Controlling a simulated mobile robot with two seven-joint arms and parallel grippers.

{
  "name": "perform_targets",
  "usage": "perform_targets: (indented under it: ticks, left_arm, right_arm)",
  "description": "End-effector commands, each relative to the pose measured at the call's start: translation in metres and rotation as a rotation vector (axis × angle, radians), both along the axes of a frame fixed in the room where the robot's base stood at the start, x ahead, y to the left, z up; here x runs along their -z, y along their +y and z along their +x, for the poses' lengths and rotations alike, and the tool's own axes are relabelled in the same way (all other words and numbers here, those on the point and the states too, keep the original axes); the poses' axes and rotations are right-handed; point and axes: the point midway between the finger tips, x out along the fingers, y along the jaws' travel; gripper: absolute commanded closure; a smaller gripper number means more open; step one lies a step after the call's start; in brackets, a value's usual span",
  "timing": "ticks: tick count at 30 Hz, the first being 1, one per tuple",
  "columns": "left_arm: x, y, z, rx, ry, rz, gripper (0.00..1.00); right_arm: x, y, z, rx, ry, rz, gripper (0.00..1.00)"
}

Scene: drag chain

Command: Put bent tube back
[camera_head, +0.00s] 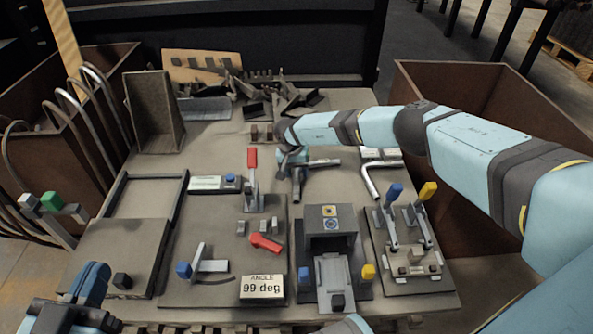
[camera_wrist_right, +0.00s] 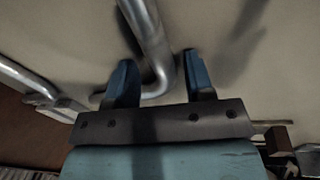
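A silver bent tube (camera_head: 320,163) lies at the back middle of the table, with its bend by my right gripper (camera_head: 294,158). In the right wrist view, this bent tube (camera_wrist_right: 148,30) passes between the two blue fingers of the right gripper (camera_wrist_right: 160,70), which are apart with gaps beside the tube. Its other leg runs left past the left finger. A second bent tube (camera_head: 370,182) lies further right, and a tube also shows at the left of the wrist view (camera_wrist_right: 30,80). My left gripper (camera_head: 91,272) is low at the left, away from the tubes; its finger gap is unclear.
The bending station has a red-handled clamp (camera_head: 252,165), an angle display (camera_head: 262,287) reading 99 deg and a blue-knobbed lever (camera_head: 197,262). A grey press (camera_head: 330,225) and a two-lever fixture (camera_head: 405,245) stand right. Brown bins (camera_head: 450,80) flank the table. Loose brackets (camera_head: 275,95) lie behind.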

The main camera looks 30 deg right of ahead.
Motion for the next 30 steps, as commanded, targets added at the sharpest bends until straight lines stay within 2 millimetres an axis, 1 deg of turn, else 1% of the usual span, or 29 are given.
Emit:
perform_targets:
  ticks: [1,9,10,12,15,18,24,27,30]
  left_arm:
    - [0.001,0.0,0.0,0.0,0.001,0.001,1.0]
    - [-0.002,0.001,0.0,-0.007,-0.025,0.018,1.0]
    - [-0.01,0.001,0.002,-0.007,-0.051,0.031,1.0]
    - [-0.024,0.001,0.004,0.004,-0.057,0.024,1.0]
    - [-0.03,0.0,0.004,0.011,-0.01,0.0,1.0]
    - [-0.013,-0.007,-0.01,0.005,0.123,-0.07,1.0]
    - [-0.012,-0.011,-0.018,0.01,0.218,-0.126,1.0]
    - [-0.01,-0.013,-0.021,0.011,0.255,-0.146,1.0]
    - [-0.008,-0.015,-0.023,0.013,0.278,-0.162,1.0]
  right_arm:
    - [0.002,0.003,-0.001,-0.003,0.0,0.003,0.45]
    - [0.003,0.005,-0.001,-0.005,0.001,0.005,0.45]
    - [-0.002,0.005,0.0,-0.005,-0.001,0.006,0.45]
    - [-0.021,0.007,0.001,-0.004,-0.001,0.005,0.45]
    - [-0.047,0.008,0.003,-0.003,-0.003,0.004,0.45]
    - [-0.072,0.012,0.005,-0.002,-0.003,0.003,0.45]
    - [-0.113,0.016,0.007,-0.001,-0.003,0.001,0.45]
    - [-0.126,0.018,0.008,0.001,-0.002,0.001,0.45]
    - [-0.134,0.02,0.008,0.001,-0.002,0.0,0.45]
